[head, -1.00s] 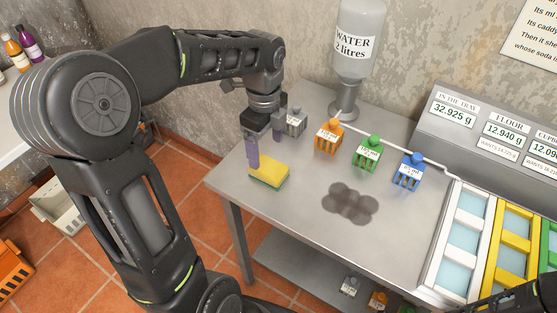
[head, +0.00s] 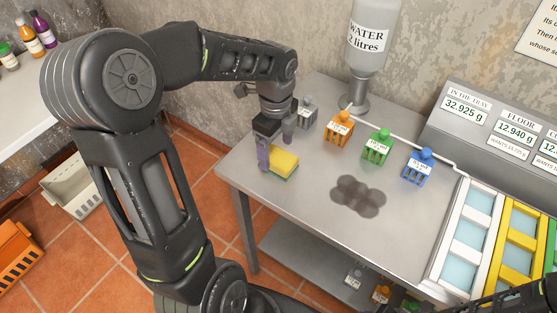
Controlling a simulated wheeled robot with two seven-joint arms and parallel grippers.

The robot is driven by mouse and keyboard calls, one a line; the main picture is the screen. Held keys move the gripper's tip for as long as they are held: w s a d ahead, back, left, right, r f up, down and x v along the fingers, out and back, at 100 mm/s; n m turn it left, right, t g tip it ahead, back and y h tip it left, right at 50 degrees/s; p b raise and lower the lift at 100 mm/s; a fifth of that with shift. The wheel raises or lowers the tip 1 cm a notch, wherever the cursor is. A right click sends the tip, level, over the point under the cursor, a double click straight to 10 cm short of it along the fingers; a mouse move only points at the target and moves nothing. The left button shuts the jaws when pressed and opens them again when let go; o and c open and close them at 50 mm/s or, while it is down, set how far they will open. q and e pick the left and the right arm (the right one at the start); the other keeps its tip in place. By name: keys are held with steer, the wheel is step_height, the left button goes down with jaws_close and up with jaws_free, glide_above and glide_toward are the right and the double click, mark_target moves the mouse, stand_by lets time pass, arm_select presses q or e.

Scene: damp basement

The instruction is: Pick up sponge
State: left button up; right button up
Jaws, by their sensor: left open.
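The sponge (head: 284,162), yellow on top and green underneath, lies flat near the left edge of the grey metal table (head: 312,205). My left gripper (head: 276,143) is open and points down at the sponge. One finger is beside the sponge's left end, with its tip low near the table. The other finger is behind the sponge's far side. I cannot tell whether either finger touches it. My right gripper is not clearly in view; only a dark arm part shows at the bottom right.
Grey (head: 307,114), orange (head: 339,131), green (head: 377,147) and blue (head: 418,167) caddies stand in a row behind the sponge. A water bottle (head: 368,45) hangs behind them. A dark wet patch (head: 358,195) is mid-table. Coloured trays (head: 467,240) stand at right.

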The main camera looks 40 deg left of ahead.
mark_target(277, 156)
arm_select(q)
steer(key=shift+f, duration=1.9)
steer(key=shift+c, duration=0.2)
steer(key=c, duration=1.6)
steer(key=shift+r, duration=0.1)
step_height(277, 156, up, 10)
steer(key=shift+d+f, duration=0.1)
